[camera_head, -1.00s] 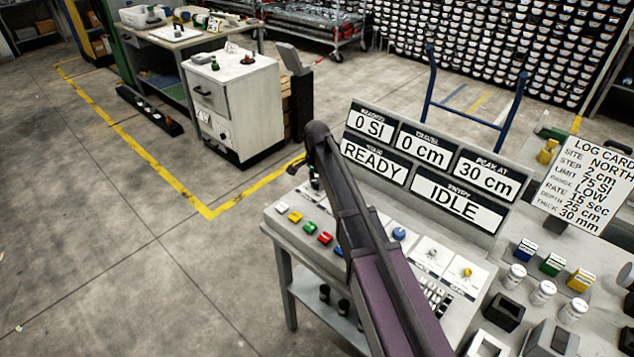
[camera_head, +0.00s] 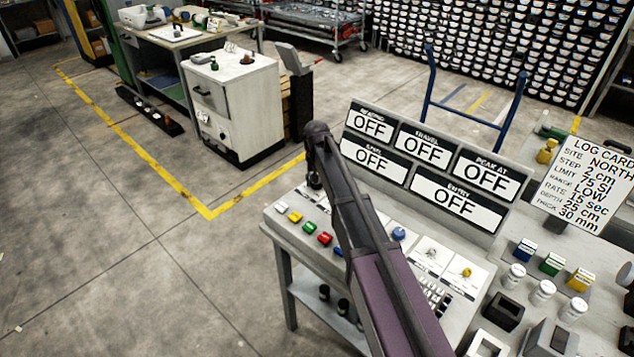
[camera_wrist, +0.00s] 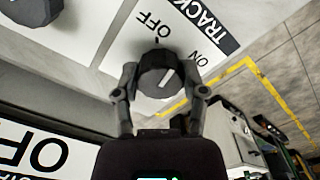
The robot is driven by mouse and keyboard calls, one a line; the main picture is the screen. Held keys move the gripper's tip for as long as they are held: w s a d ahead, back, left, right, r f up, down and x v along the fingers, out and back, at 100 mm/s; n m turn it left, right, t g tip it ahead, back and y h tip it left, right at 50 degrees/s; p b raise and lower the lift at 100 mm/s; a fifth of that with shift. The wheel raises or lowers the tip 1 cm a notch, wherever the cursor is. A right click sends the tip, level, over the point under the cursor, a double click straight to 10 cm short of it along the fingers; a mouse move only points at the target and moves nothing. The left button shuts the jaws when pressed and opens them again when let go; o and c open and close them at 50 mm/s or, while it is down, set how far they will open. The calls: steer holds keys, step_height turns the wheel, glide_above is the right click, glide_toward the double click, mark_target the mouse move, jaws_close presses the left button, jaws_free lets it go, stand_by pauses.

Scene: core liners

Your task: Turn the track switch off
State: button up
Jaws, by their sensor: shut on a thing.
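The track switch (camera_wrist: 158,78) is a dark round knob with a pale pointer line, on a white plate (camera_wrist: 118,50) marked TRACK, ON and OFF. In the wrist view my gripper (camera_wrist: 160,73) has one finger on each side of the knob and is shut on it. Which mark the pointer line meets is hard to tell. In the head view my gripper (camera_head: 314,182) reaches down at the console's back left corner, and my arm hides part of the panel. The displays, including the entry display (camera_head: 458,204), all read OFF.
The console top (camera_head: 290,232) carries yellow, green and red buttons (camera_head: 325,239) and a blue knob (camera_head: 398,234). The display board (camera_head: 425,165) rises close behind my arm. A log card (camera_head: 590,178) stands at the right. Open floor lies left of the console.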

steer(key=n, duration=0.6)
steer(key=shift+s+d+n, duration=0.1)
steer(key=shift+s+n, duration=0.05)
steer(key=shift+n, duration=0.15)
stand_by(0.3)
steer(key=o, duration=1.1)
steer(key=shift+o, duration=0.2)
steer(key=shift+r, duration=0.15)
